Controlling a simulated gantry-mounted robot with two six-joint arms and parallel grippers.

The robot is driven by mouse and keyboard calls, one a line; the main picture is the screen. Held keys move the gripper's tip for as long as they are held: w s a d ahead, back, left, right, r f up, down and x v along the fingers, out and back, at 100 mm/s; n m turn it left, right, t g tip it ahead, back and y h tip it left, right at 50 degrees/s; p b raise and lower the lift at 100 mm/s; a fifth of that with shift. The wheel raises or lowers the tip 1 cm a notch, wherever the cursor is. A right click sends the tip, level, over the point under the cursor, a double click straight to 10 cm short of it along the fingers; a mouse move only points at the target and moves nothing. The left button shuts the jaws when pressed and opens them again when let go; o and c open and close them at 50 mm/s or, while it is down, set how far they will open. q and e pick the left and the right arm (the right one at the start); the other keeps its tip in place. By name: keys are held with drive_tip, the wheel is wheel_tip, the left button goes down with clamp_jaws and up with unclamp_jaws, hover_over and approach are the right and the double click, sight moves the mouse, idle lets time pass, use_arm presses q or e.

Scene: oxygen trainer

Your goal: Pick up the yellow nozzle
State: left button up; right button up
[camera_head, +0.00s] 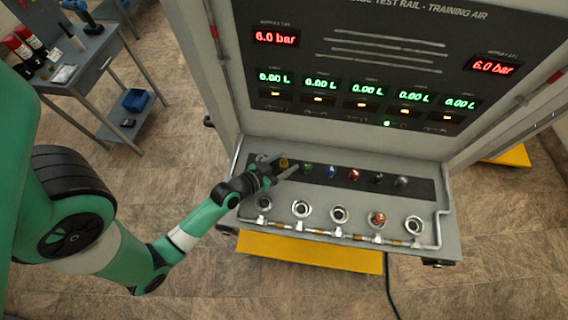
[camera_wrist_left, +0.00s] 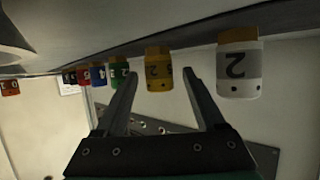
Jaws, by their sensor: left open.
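The yellow nozzle (camera_head: 284,163) stands in the dark strip on the test rail's shelf, near the strip's left end. In the left wrist view the yellow nozzle (camera_wrist_left: 158,70) shows between the two fingertips, with a gap on each side. My left gripper (camera_head: 287,165) is open and empty at the yellow nozzle; it also shows in the left wrist view (camera_wrist_left: 158,76). I cannot tell how far the fingers reach along the nozzle. My right gripper is not in view.
A white nozzle (camera_wrist_left: 238,68) stands close beside one finger, and a green nozzle (camera_wrist_left: 119,72) is close to the other. Blue (camera_head: 332,171), red (camera_head: 353,174) and darker nozzles continue rightward. Round sockets (camera_head: 340,214) line the shelf's front. A side table (camera_head: 75,55) stands at the left.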

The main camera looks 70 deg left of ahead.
sight(284, 162)
use_arm(q)
clamp_jaws()
drive_tip(key=shift+r, duration=0.15)
idle(0.4)
drive_tip(key=shift+r, duration=0.35)
wheel_tip(284, 162, up, 3)
drive_tip(key=shift+p, duration=0.75)
drive_tip(key=d+r+p, duration=0.7)
drive_tip(key=d+r, duration=0.2)
drive_tip(key=d, duration=0.5)
